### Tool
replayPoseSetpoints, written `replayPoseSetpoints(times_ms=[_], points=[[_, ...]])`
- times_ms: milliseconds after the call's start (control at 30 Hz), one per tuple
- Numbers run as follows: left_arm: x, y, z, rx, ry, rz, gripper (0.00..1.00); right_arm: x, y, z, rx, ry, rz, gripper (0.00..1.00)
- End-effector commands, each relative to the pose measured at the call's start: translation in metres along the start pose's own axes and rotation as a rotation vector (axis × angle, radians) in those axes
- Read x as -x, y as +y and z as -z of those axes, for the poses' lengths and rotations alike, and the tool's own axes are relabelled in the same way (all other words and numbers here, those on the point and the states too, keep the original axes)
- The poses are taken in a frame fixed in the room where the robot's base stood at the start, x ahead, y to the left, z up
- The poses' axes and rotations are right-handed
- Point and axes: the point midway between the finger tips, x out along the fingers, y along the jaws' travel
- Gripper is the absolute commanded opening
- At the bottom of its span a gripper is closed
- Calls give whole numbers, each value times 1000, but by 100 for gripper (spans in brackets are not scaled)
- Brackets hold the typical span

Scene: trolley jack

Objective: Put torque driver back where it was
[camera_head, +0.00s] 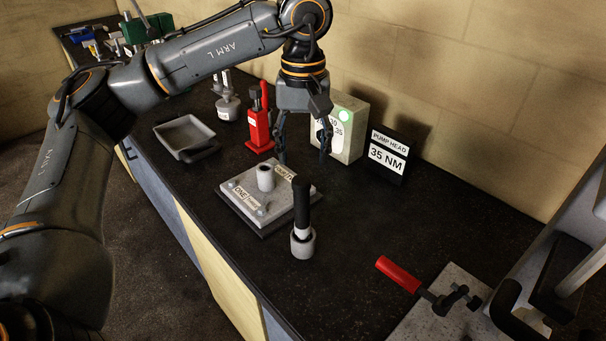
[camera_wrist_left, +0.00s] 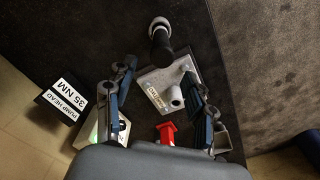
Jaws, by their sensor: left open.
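The torque driver (camera_head: 302,203), with a black handle, stands upright at the front right corner of a light plate, its lower end at a grey ring-shaped piece (camera_head: 303,246). I cannot tell if it sits inside that ring. The driver also shows in the left wrist view (camera_wrist_left: 161,42). The pale plate (camera_head: 240,203) carries a short grey hollow post (camera_head: 266,178) and a label. My left gripper (camera_head: 304,155) is open and empty, pointing down above and behind the plate, apart from the driver. My right gripper is out of view.
A red bottle jack (camera_head: 259,130), a white box with a green light (camera_head: 347,128) and a "PUMP HEAD 35 NM" sign (camera_head: 388,158) stand behind. A grey tray (camera_head: 185,133) is at left. A red-handled clamp (camera_head: 398,274) lies at front right. Dark bench between is free.

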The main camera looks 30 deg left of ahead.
Motion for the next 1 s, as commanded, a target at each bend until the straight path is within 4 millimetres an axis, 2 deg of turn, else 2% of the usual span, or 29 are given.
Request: replayPoseSetpoints(times_ms=[100,200,333,1000], points=[[24,1,0,0,2,-3,54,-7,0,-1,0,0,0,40],[42,1,0,-1,1,-1,54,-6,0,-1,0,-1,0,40],[54,0,0,-1,1,1,54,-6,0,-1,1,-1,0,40],[58,0,0,-1,-1,1,54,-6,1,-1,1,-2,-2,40]])
